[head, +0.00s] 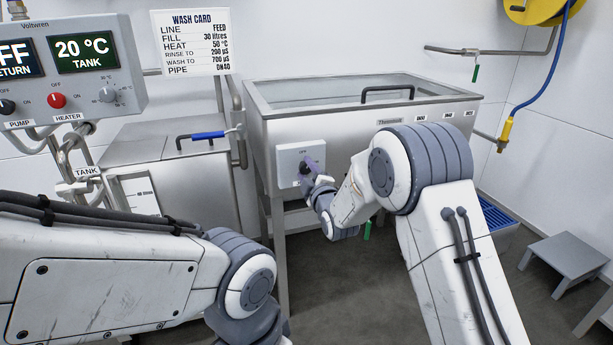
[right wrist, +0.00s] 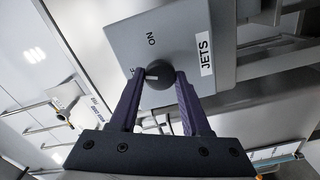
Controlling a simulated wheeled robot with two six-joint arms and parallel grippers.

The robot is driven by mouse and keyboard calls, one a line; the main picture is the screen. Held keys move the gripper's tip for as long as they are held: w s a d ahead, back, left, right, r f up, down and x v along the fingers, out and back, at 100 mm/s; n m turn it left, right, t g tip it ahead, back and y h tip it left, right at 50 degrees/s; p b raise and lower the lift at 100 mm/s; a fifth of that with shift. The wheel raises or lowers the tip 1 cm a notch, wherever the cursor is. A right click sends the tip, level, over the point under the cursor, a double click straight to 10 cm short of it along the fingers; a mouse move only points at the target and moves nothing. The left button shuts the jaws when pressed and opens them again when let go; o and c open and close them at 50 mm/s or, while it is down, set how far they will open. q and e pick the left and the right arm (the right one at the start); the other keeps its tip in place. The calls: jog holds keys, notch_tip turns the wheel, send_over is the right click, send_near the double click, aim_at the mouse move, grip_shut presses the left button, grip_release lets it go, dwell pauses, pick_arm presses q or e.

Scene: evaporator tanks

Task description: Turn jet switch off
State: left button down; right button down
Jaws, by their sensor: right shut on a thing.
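The jet switch is a dark round knob (right wrist: 158,85) on a grey box (right wrist: 182,32) with a JETS label (right wrist: 206,54). The box (head: 289,151) is on the front of the steel tank (head: 345,128). ON is printed beside the knob; the other marking is partly hidden in the right wrist view. My right gripper (right wrist: 160,77) has its purple fingers on either side of the knob, shut on it. It also shows at the box in the head view (head: 309,172). The knob's exact setting is hard to read. My left gripper is out of view.
A control panel (head: 128,52) with pump and heater switches is at upper left, reading 20 °C tank. A wash card (head: 192,42) hangs beside it. A smaller tank with a blue handle (head: 207,135) stands left. A grey step stool (head: 563,262) is on the floor right.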

jog(key=shift+f+n+b, duration=0.1)
jog(key=shift+n+b, duration=0.8)
jog(key=shift+n, duration=1.3)
jog(key=shift+c, duration=2)
grip_release()
jog(key=p+v, duration=0.1)
jog(key=v, duration=0.9)
jog(key=shift+s, duration=0.25)
